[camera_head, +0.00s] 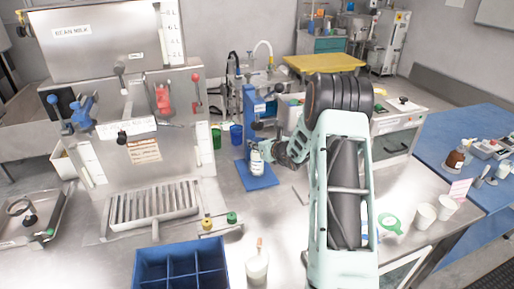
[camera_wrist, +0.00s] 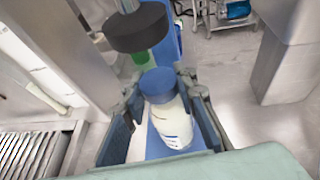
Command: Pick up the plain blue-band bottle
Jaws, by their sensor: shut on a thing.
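The bottle (camera_wrist: 171,122) is white with a blue cap and printing on its side. It stands between the two fingers of my gripper (camera_wrist: 160,84) in the wrist view, and the fingers are shut on it. In the head view the bottle (camera_head: 257,164) is small and looks upright over the blue base plate (camera_head: 258,184) of a blue stand. I cannot tell whether its bottom touches the plate. My gripper (camera_head: 262,150) comes in from the right at the bottle's upper part. Any blue band is not clear.
The blue stand's column (camera_head: 249,115) rises just behind the bottle, and a dark round part (camera_wrist: 137,27) overhangs near it. A large steel machine (camera_head: 140,140) is at left.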

